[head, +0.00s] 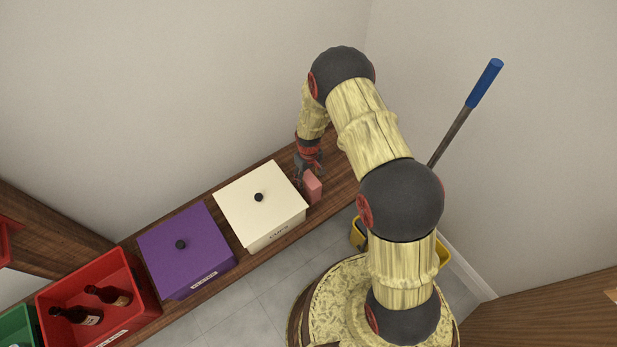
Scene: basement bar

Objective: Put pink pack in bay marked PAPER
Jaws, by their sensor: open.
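The pink pack (314,188) stands on the wooden shelf, just right of the white lidded box. My gripper (309,174) points down right at the pack, with its fingers close to the pack's upper end. It is open; whether the fingers touch the pack is too small to tell. The white box (240,200) and the purple box (188,240) both have closed lids with black knobs. Each has a front label, too small to read surely, so I cannot tell which bay is marked PAPER.
A red open bin (70,287) at the left holds brown bottles. A green bin (17,328) is cut off at the left edge. A blue-handled mop (466,108) leans at the right by a yellow bucket (443,253). Walls stand behind the wooden shelf (336,192).

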